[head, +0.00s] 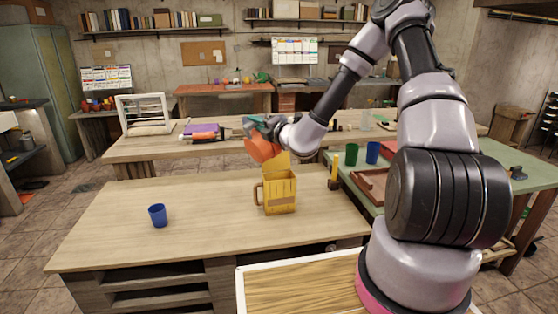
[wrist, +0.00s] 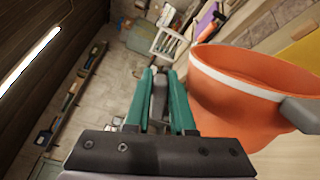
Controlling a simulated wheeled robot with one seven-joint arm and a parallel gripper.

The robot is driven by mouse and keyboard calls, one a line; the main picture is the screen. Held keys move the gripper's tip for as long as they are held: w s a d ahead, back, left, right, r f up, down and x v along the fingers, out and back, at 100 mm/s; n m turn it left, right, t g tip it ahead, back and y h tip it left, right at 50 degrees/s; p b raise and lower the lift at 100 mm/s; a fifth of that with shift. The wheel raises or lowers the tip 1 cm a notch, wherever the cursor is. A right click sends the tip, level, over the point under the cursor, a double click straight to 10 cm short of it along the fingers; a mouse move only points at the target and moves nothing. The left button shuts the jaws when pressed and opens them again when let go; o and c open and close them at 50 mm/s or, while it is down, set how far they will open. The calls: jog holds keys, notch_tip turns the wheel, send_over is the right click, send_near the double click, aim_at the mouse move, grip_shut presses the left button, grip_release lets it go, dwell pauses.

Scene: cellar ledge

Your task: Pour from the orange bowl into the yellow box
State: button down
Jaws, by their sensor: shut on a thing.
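The orange bowl (head: 262,149) hangs tilted in the air above the left back part of the yellow box (head: 280,194). My gripper (head: 256,126) is shut on the bowl at its upper side. In the wrist view the bowl (wrist: 235,110) is right of the teal fingers of my gripper (wrist: 160,88), with a white band below its rim and a grey handle at right. What the bowl holds is not visible. The yellow box stands upright on the wooden table, with a handle at left and a raised yellow flap at its back. Its inside is hidden.
A blue cup (head: 158,215) stands on the table (head: 115,225) at left. A yellow-handled tool in a dark holder (head: 334,176) stands right of the box. Green (head: 352,153) and blue (head: 372,152) cups stand on the green table. The front table is largely clear.

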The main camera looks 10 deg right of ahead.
jog(key=shift+w+d+r+m, duration=0.3)
jog(key=shift+w+d+m, duration=0.2)
jog(key=shift+d, duration=0.25)
jog(key=shift+w+d+r+m, duration=0.35)
jog(key=shift+d+m, duration=0.15)
jog(key=shift+d, duration=0.25)
dwell(1.4)
jog(key=shift+w+d+r+m+p, duration=0.3)
jog(key=shift+w+d+m, duration=0.2)
jog(key=shift+d+m, duration=0.35)
jog(key=shift+w+d+r+m+p, duration=0.25)
jog(key=shift+w+d+m, duration=0.2)
jog(key=shift+d+m, duration=0.4)
dwell(3.4)
